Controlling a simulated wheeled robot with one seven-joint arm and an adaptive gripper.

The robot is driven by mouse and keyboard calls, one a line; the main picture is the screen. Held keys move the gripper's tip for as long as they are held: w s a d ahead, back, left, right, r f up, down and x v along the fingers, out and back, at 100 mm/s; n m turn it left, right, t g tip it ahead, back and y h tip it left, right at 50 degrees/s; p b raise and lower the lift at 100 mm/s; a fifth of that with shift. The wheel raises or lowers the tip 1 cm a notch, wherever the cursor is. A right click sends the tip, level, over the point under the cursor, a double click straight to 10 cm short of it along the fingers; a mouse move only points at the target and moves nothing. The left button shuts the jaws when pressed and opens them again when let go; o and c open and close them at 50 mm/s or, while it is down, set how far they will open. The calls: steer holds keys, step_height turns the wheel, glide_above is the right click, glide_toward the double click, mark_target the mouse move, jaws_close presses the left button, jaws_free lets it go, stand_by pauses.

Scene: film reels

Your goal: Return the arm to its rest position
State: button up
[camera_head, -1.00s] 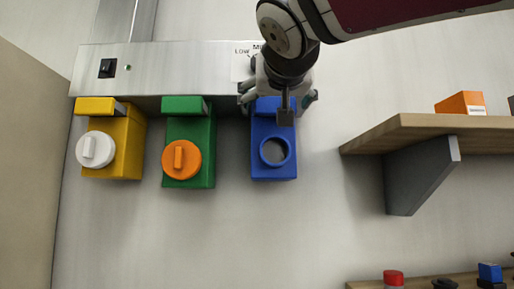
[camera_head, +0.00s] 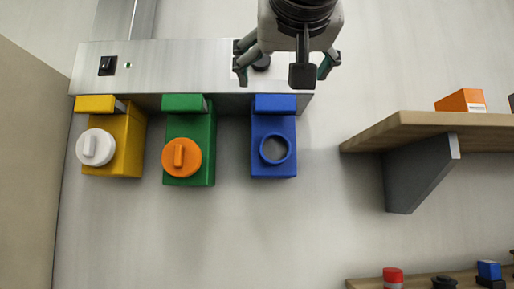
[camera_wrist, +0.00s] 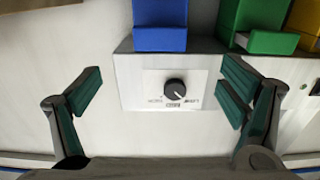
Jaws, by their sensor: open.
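My gripper (camera_head: 287,66) hangs at the top of the head view, in front of the right end of the metal panel. Its fingers are spread apart and nothing is between them. In the wrist view my gripper (camera_wrist: 170,92) shows both green-padded fingers wide apart. A black knob (camera_wrist: 174,88) on a white label plate shows between and beyond them, apart from the fingers. The knob is partly hidden behind my gripper in the head view (camera_head: 262,63).
Below the metal panel (camera_head: 180,65) hang a yellow box (camera_head: 128,150) with a white knob, a green box (camera_head: 205,135) with an orange knob, and a blue box (camera_head: 273,128) with a round opening. A wooden shelf (camera_head: 420,128) juts out at right. The wall between is clear.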

stand_by(0.3)
steer(key=s+d+f+g+h, duration=0.1)
steer(key=d+f+g, duration=0.4)
steer(key=f, duration=0.9)
steer(key=d+f+g+h, duration=0.15)
steer(key=d+f, duration=0.55)
steer(key=f, duration=0.7)
steer(key=s+d+f+g, duration=0.1)
steer(key=s+f+g, duration=0.1)
steer(key=s+f, duration=0.2)
steer(key=s+f+g+y, duration=0.1)
steer(key=s+f, duration=0.3)
steer(key=f, duration=0.7)
steer(key=s+d+f+g+y, duration=0.1)
steer(key=s+f+g, duration=0.3)
steer(key=f, duration=0.3)
steer(key=shift+s+d+f, duration=0.2)
steer(key=shift+s+d, duration=0.05)
steer(key=shift+d, duration=0.05)
